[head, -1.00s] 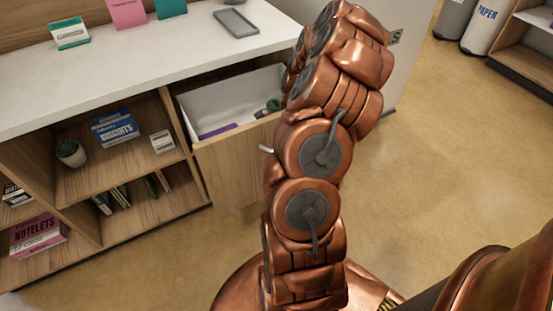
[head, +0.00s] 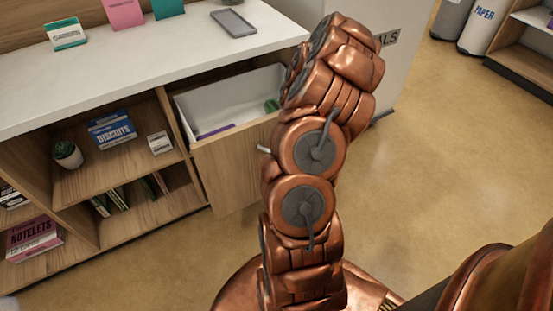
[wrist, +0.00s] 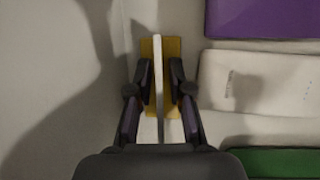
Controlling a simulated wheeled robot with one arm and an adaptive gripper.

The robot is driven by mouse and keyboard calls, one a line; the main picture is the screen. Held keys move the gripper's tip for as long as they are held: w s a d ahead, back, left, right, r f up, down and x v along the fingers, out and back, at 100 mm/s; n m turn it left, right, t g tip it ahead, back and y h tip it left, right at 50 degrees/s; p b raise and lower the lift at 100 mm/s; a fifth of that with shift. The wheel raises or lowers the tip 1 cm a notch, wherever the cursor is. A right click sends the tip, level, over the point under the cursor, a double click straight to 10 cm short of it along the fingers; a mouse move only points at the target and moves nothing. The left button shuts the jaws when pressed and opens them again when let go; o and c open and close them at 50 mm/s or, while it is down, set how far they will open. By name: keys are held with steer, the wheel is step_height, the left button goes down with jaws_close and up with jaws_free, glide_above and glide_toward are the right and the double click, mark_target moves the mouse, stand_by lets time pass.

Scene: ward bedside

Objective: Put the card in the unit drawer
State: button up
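The unit drawer (head: 195,108) stands open below the white counter, with a pale interior. In the wrist view the drawer's pale inside (wrist: 60,70) fills the background. My gripper (wrist: 158,75) is closed on a thin white card (wrist: 158,60), seen edge-on between its dark fingers, with yellowish surfaces on both sides. The card is over the drawer's inside; whether it touches the bottom I cannot tell. In the head view my arm hides the gripper and the card.
In the drawer lie a purple item (wrist: 260,18), a white item (wrist: 260,80) and a green item (wrist: 270,162), all right of my gripper. A grey tray (head: 233,21) lies on the counter. Open shelves (head: 130,170) stand left of the drawer.

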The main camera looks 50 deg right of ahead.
steer(key=shift+o, duration=0.6)
steer(key=p+v, duration=0.2)
steer(key=v, duration=1)
steer(key=shift+r, duration=0.1)
